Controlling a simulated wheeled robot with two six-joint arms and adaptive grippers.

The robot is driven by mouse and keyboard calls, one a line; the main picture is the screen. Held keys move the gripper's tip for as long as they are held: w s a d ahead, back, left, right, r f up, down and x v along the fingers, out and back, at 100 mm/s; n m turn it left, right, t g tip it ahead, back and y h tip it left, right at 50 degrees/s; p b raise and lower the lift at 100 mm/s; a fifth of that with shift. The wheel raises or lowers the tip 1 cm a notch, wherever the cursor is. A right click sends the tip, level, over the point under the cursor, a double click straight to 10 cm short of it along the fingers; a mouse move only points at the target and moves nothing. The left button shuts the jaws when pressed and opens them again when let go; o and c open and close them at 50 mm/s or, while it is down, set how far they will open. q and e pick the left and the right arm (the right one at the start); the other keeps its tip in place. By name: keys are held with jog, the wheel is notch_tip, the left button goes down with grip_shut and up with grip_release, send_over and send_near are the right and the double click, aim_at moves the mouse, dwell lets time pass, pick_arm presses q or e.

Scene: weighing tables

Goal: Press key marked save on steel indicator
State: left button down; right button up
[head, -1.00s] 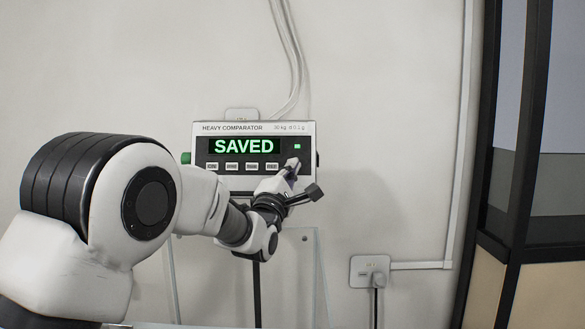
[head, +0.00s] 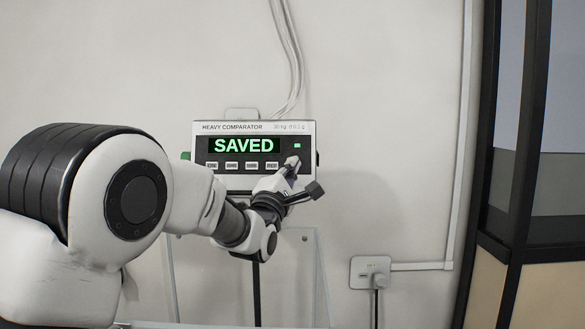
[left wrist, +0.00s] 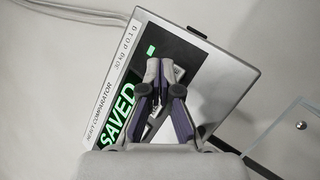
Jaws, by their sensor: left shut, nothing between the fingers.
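The steel indicator (head: 198,128), labelled HEAVY COMPARATOR, stands against the wall in the head view. Its green display (head: 244,146) reads SAVED, and a small green light glows to the right of it. A row of keys (head: 231,165) runs below the display; their marks are too small to read. My left gripper (head: 291,163) is shut and empty, its tips over the right end of the key row and hiding what lies there. In the left wrist view the indicator (left wrist: 225,82) is tilted, and the shut fingertips (left wrist: 160,72) are in front of its face; contact is not clear.
A wall socket (head: 370,271) with a plug and cable is at the lower right. A dark-framed cabinet (head: 520,190) stands at the right edge. Clear panels (head: 305,262) are below the indicator. Cables hang on the wall above.

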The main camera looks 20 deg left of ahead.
pick_arm(q)
jog(key=s, duration=0.1)
jog(key=s+d+r+b, duration=0.1)
jog(key=s, duration=0.1)
jog(key=s+b, duration=0.1)
jog(key=shift+s+d+r, duration=0.15)
jog(key=shift+s+r, duration=0.05)
jog(key=shift+s, duration=0.15)
dwell(0.5)
